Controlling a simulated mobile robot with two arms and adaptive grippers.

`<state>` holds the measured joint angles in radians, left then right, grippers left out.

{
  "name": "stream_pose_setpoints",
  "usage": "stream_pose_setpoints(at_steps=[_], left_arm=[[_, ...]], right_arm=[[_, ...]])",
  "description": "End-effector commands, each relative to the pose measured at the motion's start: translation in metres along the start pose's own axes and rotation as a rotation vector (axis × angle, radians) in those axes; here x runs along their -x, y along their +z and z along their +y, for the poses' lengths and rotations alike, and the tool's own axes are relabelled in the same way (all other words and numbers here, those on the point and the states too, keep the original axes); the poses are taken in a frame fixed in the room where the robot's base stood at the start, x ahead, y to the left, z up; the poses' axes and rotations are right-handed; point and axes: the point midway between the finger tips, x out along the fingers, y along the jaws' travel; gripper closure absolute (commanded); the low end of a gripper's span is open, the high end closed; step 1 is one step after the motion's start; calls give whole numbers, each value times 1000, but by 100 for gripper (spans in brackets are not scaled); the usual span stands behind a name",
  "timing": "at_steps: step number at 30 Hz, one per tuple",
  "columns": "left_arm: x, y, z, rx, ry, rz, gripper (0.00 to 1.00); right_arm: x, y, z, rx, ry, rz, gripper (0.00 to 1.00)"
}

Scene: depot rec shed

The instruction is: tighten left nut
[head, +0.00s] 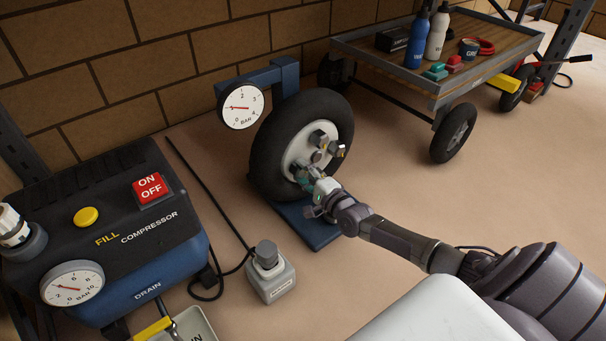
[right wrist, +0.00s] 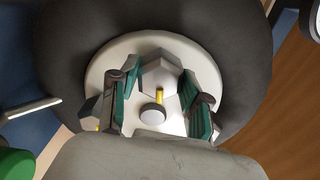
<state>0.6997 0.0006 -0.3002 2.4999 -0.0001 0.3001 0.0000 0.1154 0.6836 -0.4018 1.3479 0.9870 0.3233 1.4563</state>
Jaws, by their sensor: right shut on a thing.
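The wheel (head: 264,150) stands upright on a blue stand, its pale hub (head: 297,150) facing me. An upper nut (head: 318,138) and a right nut (head: 338,151) show on the hub. My right gripper (head: 305,178) reaches the hub's lower left and is shut on the left nut, which it mostly hides in the head view. In the right wrist view, my right gripper's (right wrist: 160,84) teal-padded fingers flank this grey nut (right wrist: 158,72), which has a yellow mark. Another nut (right wrist: 92,112) sits outside the left finger. My left gripper is not in view.
A pressure gauge (head: 240,107) is beside the wheel. A blue compressor (head: 150,255) stands at left, with a small grey box (head: 270,283) on the floor. A cart (head: 385,70) with bottles stands behind right. Floor (head: 400,195) right of the wheel is clear.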

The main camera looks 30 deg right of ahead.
Motion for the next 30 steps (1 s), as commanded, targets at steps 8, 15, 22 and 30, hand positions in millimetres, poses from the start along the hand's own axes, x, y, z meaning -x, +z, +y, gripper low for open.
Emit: stream_pose_setpoints(at_steps=[8, 15, 22, 30], left_arm=[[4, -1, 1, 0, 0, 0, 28], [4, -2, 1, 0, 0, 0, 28], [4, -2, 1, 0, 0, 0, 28], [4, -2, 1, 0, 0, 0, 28]], right_arm=[[1, -1, 2, -103, 3, 1, 88], [1, -1, 2, -132, 4, 1, 88], [1, -1, 1, -134, 4, 2, 88], [1, -1, 1, -132, 3, 1, 28]])
